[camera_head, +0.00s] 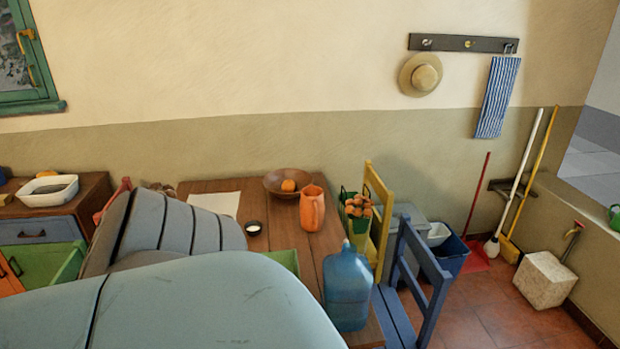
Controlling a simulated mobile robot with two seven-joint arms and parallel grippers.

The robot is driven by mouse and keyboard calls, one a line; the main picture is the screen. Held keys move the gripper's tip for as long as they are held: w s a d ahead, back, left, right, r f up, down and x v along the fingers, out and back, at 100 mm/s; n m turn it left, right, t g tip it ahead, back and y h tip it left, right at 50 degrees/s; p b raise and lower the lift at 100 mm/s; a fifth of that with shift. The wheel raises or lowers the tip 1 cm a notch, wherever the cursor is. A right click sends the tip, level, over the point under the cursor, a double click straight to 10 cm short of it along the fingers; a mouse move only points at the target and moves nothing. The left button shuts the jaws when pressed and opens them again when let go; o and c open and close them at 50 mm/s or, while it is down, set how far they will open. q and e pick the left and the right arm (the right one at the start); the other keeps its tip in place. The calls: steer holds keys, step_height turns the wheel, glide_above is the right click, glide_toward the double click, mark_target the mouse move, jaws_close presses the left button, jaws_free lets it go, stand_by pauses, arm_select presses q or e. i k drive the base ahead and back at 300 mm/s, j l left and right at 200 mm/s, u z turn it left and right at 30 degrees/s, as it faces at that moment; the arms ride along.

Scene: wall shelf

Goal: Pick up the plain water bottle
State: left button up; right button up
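A large plain blue water bottle (347,292) with a paler cap stands upright at the near right end of the wooden table (283,223). No label shows on the side facing me. Nothing is touching it that I can make out. My large grey-blue arm links fill the lower left and hide part of the table to the left of the bottle. Neither of my grippers shows in this view.
Open tiled floor (505,310) lies at right.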

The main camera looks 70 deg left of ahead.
mark_target(347, 278)
steer(key=u, duration=1.9)
